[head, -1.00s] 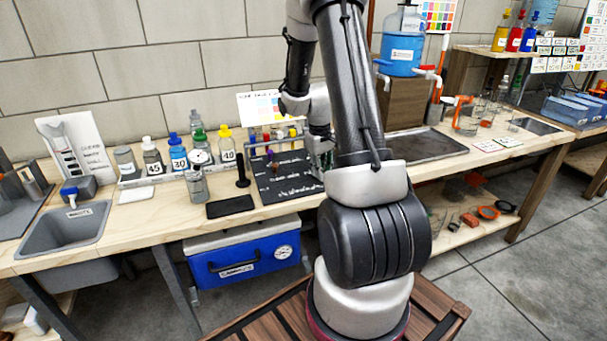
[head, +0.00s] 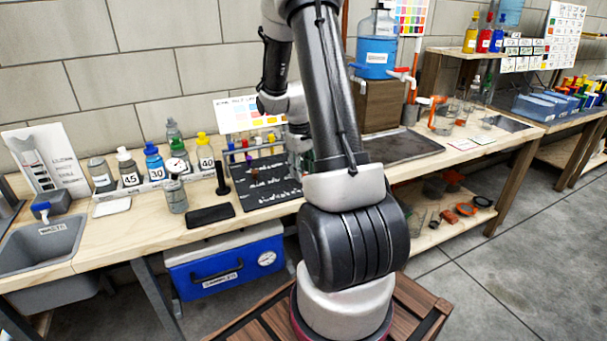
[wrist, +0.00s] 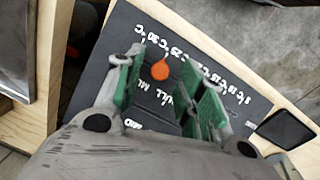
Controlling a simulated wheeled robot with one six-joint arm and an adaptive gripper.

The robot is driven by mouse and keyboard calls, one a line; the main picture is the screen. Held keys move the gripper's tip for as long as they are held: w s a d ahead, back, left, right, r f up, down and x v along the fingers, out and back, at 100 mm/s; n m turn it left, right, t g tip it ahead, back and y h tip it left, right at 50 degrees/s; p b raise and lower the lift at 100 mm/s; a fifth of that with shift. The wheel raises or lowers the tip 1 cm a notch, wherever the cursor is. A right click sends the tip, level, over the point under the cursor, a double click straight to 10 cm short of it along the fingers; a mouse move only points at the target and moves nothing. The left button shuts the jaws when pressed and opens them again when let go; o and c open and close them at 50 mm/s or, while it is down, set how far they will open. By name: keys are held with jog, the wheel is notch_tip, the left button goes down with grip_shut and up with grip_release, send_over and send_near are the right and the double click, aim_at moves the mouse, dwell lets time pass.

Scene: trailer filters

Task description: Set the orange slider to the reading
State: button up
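The orange slider (wrist: 160,70) is a small drop-shaped piece on a black board (wrist: 130,25) with white temperature marks, seen in the wrist view. My gripper (wrist: 166,84) has green-padded fingers and is open, with the slider showing in the gap between them. I cannot tell whether the fingers are at the slider's height; neither finger visibly touches it. In the head view the black board (head: 250,203) lies on the bench beneath my gripper (head: 298,172), whose fingertips are hard to make out there. The marks are too small to read fully.
Numbered bottles (head: 153,160) stand left of the board, with a gauge jar (head: 176,192), a black pad (head: 210,216) and a black post (head: 222,180). A rack of coloured vials (head: 255,145) stands behind the board. A blue cooler (head: 225,265) with a dial sits below.

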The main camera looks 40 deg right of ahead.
aim_at(301, 186)
notch_tip(301, 186, up, 10)
jog(key=shift+a+r, duration=0.15)
jog(key=shift+a, duration=0.3)
jog(key=s+a+r+t, duration=0.2)
jog(key=s+a+r, duration=0.5)
jog(key=s+a, duration=0.2)
jog(key=s+a+r+t+y, duration=0.1)
jog(key=s+a+r+t, duration=0.1)
jog(key=s+a+r, duration=0.4)
jog(key=shift+s+a+r, duration=0.4)
jog(key=shift+s+a, duration=1.15)
jog(key=shift+s, duration=0.95)
dwell(0.4)
